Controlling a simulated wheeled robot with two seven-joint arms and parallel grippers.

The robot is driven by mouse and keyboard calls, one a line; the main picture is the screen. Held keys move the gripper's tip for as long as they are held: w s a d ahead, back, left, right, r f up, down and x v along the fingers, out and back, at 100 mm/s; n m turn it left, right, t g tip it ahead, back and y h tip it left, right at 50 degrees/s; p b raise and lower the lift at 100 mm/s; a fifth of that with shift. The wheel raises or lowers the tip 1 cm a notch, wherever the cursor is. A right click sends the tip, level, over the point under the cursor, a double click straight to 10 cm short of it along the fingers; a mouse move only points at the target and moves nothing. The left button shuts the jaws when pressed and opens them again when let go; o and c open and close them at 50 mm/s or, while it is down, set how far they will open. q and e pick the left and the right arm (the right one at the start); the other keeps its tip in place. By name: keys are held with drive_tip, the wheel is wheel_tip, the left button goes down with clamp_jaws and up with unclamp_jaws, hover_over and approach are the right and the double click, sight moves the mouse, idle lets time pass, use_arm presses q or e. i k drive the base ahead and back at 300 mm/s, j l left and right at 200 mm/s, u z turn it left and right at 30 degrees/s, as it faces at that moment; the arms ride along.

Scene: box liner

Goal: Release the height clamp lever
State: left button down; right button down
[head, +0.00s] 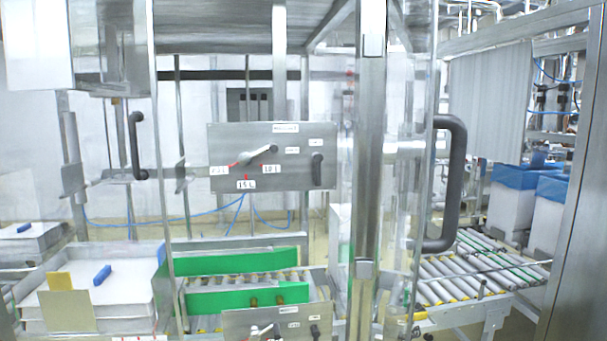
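A grey metal panel (225,140) stands upright near the middle of the head view. A small black lever (317,168) hangs roughly straight down at the panel's right side, below small white labels. This looks like the height clamp lever, but the labels are too small to read surely. A second similar panel (240,325) at the bottom edge has its own handle and dark lever (314,331), partly cut off. Neither of my grippers shows.
A clear guard door with a large dark handle (456,185) and a steel post (369,200) stand right of the panel. Green guide rails (235,262) flank a roller conveyor below it. Stacked white trays (130,262) sit at left. Blue-lined boxes (548,215) stand at right.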

sight(317, 158)
drive_tip(key=i+j, duration=0.2)
drive_tip(key=i+j+z, duration=0.1)
drive_tip(key=j, duration=0.35)
drive_tip(key=i+j, duration=0.2)
drive_tip(key=i+j+z, duration=0.15)
drive_tip(key=j, duration=0.3)
drive_tip(key=i+j, duration=0.2)
drive_tip(key=j, duration=0.15)
drive_tip(key=i+j+z, duration=0.1)
drive_tip(key=j, duration=0.25)
drive_tip(key=i+j, duration=0.15)
drive_tip(key=j, duration=0.2)
drive_tip(key=i+j+z, duration=0.1)
drive_tip(key=j, duration=0.25)
